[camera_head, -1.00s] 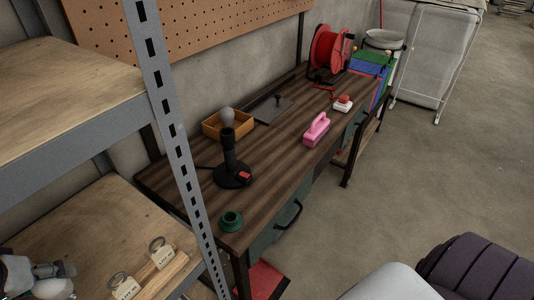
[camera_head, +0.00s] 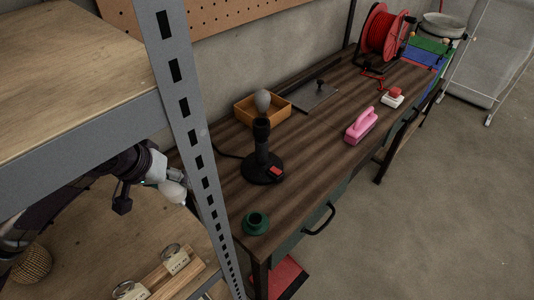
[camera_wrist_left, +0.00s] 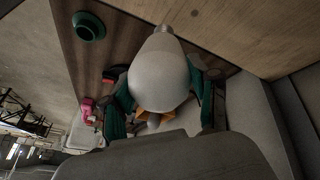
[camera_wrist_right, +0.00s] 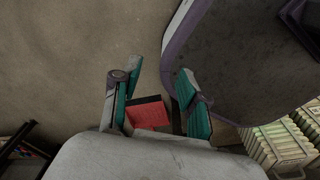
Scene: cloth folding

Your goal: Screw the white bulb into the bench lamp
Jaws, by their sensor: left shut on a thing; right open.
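My left gripper (camera_head: 164,178) is shut on the white bulb (camera_head: 173,192), just behind the shelf post and above the lower shelf. In the left wrist view the white bulb (camera_wrist_left: 158,78) sits between the teal fingers, its narrow metal end pointing away from the gripper. The black bench lamp (camera_head: 263,165) stands upright on the workbench, right of the gripper and apart from it. A grey bulb (camera_head: 262,100) shows directly above its socket; I cannot tell whether it is in the socket or behind it. My right gripper (camera_wrist_right: 157,72) is open and empty, over the floor.
The grey shelf post (camera_head: 183,110) stands between the left gripper and the workbench (camera_head: 315,160). Labelled blocks (camera_head: 175,259) lie on the lower shelf.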

